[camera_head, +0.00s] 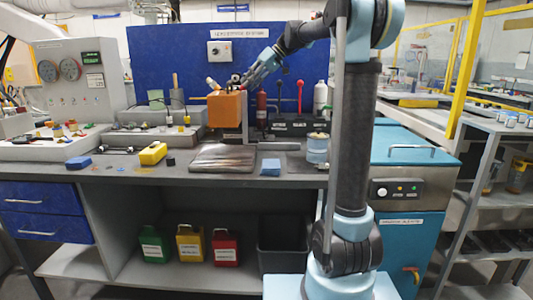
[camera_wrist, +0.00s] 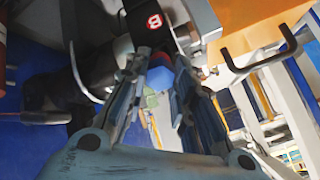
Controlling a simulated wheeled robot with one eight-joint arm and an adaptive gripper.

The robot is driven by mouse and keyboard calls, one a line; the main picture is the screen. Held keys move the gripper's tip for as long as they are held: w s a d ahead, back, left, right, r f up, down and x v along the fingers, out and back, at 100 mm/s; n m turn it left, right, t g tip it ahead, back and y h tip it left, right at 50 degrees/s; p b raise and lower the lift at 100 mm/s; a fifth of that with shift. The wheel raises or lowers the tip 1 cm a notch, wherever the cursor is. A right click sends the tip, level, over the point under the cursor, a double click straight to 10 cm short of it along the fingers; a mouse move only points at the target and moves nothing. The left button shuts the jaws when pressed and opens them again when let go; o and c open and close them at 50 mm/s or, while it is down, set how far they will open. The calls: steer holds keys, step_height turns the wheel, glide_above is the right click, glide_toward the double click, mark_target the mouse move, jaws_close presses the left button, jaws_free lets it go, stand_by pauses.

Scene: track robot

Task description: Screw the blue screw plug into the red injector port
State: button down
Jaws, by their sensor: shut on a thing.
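My gripper (camera_head: 243,80) is above the right side of an orange box (camera_head: 224,108) on the bench, its fingers pointing down and left. A black part with a red square mark (camera_wrist: 153,21) is just beyond the fingertips.
The orange box (camera_wrist: 245,30) with a black handle (camera_wrist: 262,62) is close on the right in the wrist view. A yellow block (camera_head: 153,153), a blue block (camera_head: 78,162) and a dark plate (camera_head: 222,158) lie on the bench.

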steer(key=m, duration=1)
steer(key=shift+m, duration=0.4)
steer(key=m, duration=0.5)
steer(key=shift+s+m, duration=0.1)
steer(key=shift+m, duration=0.3)
steer(key=m, duration=0.4)
steer(key=shift+m, duration=1)
